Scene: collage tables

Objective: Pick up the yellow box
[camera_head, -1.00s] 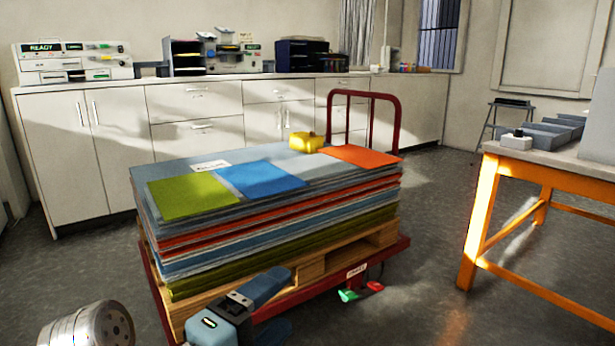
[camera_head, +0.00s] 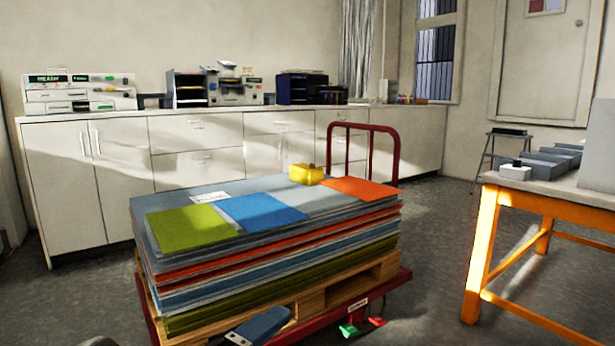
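The yellow box (camera_head: 307,174) rests on top of the large stack of boards and sheets (camera_head: 270,245), near its far edge. It sits behind the blue sheet (camera_head: 262,210) and left of the orange sheet (camera_head: 358,188). Nothing touches it from above, and no gripper is near it.
The stack lies on a wooden pallet on a red cart (camera_head: 398,285) with an upright red handle (camera_head: 398,150). White cabinets (camera_head: 75,185) stand behind. An orange-legged table (camera_head: 480,250) stands right.

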